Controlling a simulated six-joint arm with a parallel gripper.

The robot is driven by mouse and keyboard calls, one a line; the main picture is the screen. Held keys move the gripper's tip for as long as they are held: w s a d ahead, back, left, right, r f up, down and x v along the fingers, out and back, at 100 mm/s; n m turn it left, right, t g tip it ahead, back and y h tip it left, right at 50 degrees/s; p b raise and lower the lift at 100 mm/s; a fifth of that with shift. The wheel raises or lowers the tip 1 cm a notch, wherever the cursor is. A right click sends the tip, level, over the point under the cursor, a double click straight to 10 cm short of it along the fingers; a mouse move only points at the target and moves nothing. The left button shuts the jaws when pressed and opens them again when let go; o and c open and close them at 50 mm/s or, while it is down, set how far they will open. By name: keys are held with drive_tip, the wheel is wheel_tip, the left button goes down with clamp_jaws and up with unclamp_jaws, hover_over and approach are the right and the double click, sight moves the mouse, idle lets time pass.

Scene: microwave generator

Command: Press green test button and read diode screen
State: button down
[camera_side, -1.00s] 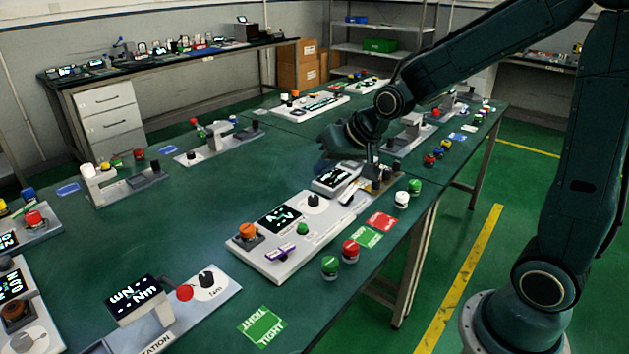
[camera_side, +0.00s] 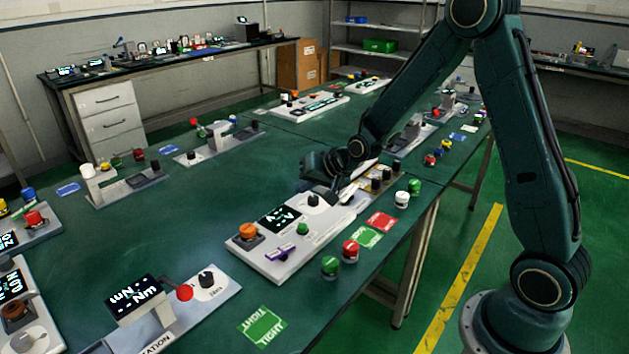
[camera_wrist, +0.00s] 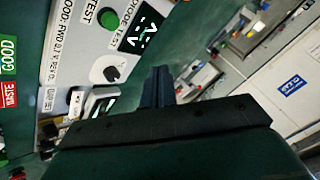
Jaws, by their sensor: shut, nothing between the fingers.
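The green test button (camera_side: 302,228) sits on the white test panel (camera_side: 277,264), beside the lit diode screen (camera_side: 280,219). In the wrist view the green button (camera_wrist: 108,17) is near the top edge, next to the word TEST. The diode screen (camera_wrist: 141,32) there shows bright symbols, tilted and too small to read surely. My gripper (camera_side: 337,196) is low over the panel's far end, beyond the black knob (camera_side: 313,200) and apart from the button. In the wrist view my gripper (camera_wrist: 158,86) is shut and empty, near the black knob (camera_wrist: 112,72) on its white dial.
An orange knob (camera_side: 248,231) and a purple-topped switch (camera_side: 280,251) are on the same panel. Red (camera_side: 381,222) and green (camera_side: 366,238) cards and several capped cylinders line the table's right edge. Other panels stand around; the table's middle left is clear.

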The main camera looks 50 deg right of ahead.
sight(306, 227)
drive_tip(key=shift+f, duration=0.1)
idle(0.3)
drive_tip(key=shift+f, duration=4.25)
drive_tip(key=shift+f, duration=1)
drive_tip(key=shift+r, duration=0.15)
idle(0.4)
drive_tip(key=shift+r, duration=0.85)
drive_tip(key=shift+r, duration=0.1)
drive_tip(key=shift+r, duration=2.4)
